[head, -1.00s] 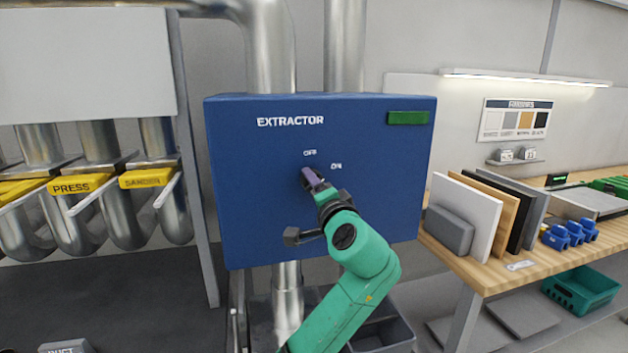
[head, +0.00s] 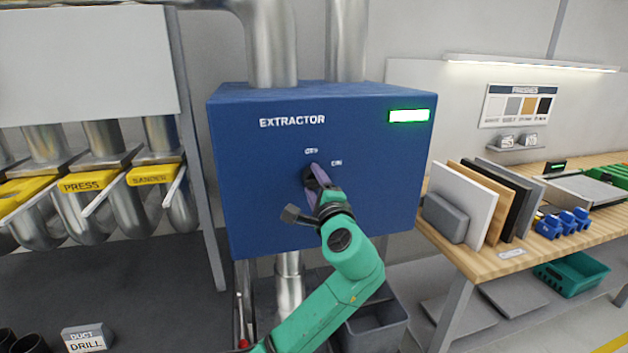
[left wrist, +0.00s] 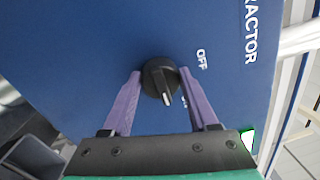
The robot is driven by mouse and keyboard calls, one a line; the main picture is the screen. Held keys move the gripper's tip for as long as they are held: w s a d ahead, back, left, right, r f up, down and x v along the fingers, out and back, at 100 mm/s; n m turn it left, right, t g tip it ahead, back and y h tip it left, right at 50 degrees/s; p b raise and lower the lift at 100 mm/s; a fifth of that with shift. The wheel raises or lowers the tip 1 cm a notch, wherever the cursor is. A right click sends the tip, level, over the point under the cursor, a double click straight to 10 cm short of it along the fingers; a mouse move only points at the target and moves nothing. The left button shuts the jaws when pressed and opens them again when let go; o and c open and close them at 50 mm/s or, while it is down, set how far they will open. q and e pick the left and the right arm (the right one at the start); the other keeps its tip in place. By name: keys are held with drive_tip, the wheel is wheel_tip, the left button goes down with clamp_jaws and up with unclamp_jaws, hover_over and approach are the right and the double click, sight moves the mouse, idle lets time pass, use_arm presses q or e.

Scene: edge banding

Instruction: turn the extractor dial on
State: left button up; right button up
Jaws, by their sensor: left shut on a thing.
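The blue extractor box (head: 260,200) has a black dial (head: 307,174) on its front, below the "OFF" label and left of the "ON" label. In the left wrist view the dial (left wrist: 158,72) sits between the two purple fingers of my left gripper (left wrist: 160,76), which is shut on it. Its white pointer points down in that view, roughly to the ON side; the ON label is partly hidden by a finger. In the head view my left gripper (head: 313,176) covers part of the dial. The indicator (head: 409,115) at the box's upper right glows bright green. My right gripper is not in view.
Metal ducts (head: 270,45) rise above the box. Yellow-labelled gates (head: 82,184) stand at the left. A wooden bench (head: 480,262) with upright boards and blue parts is at the right. A grey bin (head: 375,327) stands below the box.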

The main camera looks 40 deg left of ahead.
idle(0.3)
use_arm(q)
drive_tip(key=o, duration=1.4)
drive_tip(key=b+v, duration=0.4)
drive_tip(key=v, duration=1)
drive_tip(key=shift+s+d, duration=0.15)
drive_tip(key=shift+d, duration=0.15)
drive_tip(key=shift+f, duration=0.1)
